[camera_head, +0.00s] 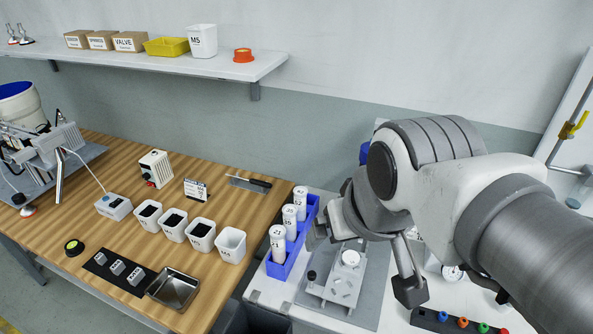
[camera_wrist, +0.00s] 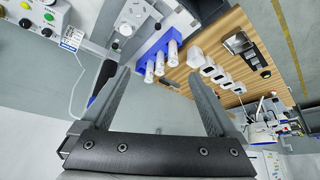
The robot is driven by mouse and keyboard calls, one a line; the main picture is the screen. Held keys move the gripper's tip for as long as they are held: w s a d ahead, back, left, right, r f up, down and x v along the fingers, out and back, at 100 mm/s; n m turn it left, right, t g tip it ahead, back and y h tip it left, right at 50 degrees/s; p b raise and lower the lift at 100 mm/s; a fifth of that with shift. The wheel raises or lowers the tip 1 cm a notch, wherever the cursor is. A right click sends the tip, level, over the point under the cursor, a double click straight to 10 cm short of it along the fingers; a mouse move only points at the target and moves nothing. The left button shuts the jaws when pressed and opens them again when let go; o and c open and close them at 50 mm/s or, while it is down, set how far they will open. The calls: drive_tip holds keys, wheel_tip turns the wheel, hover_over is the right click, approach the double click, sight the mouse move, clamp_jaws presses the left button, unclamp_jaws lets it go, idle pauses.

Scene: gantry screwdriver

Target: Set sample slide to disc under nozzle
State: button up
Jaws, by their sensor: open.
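A fixture (camera_head: 338,286) with a pale round disc-like part (camera_head: 350,258) stands on a grey plate in the head view, just below my wrist. A similar fixture shows at the top of the wrist view (camera_wrist: 133,18). My gripper (camera_wrist: 160,76) is open and empty, its two dark fingers spread wide. In the head view only part of the gripper shows at the end of the arm. The arm hides what lies behind the fixture. I cannot make out a nozzle or identify a sample slide.
A blue rack (camera_head: 281,268) with white numbered cylinders stands left of the fixture. The wooden table (camera_head: 130,217) holds white bins (camera_head: 202,235), a metal tray (camera_head: 173,290) and a dark strip with small blocks. Coloured knobs (camera_head: 463,322) lie at lower right. A shelf (camera_head: 190,66) runs above.

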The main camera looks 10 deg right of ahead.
drive_tip(key=shift+w+f, duration=0.15)
drive_tip(key=c, duration=0.4)
drive_tip(key=w+f+m+g+b, duration=0.1)
drive_tip(key=w+f+b, duration=0.1)
drive_tip(key=w+f+m+g+b, duration=0.1)
drive_tip(key=w+m+b, duration=0.1)
drive_tip(key=w, duration=0.1)
drive_tip(key=w+f+m+g+b, duration=0.1)
drive_tip(key=w+f+m+b, duration=0.1)
drive_tip(key=shift+w+d+f, duration=0.15)
drive_tip(key=shift+w+f, duration=0.1)
drive_tip(key=shift+f, duration=0.05)
drive_tip(key=shift+c, duration=0.9)
drive_tip(key=m+g+b, duration=0.3)
drive_tip(key=m+b, duration=0.2)
approach(312, 273)
drive_tip(key=f+b, duration=0.2)
drive_tip(key=f, duration=0.2)
drive_tip(key=f+b, duration=0.2)
drive_tip(key=f, duration=0.2)
drive_tip(key=shift+s+f+b, duration=0.2)
drive_tip(key=shift+f+b, duration=0.1)
clamp_jaws()
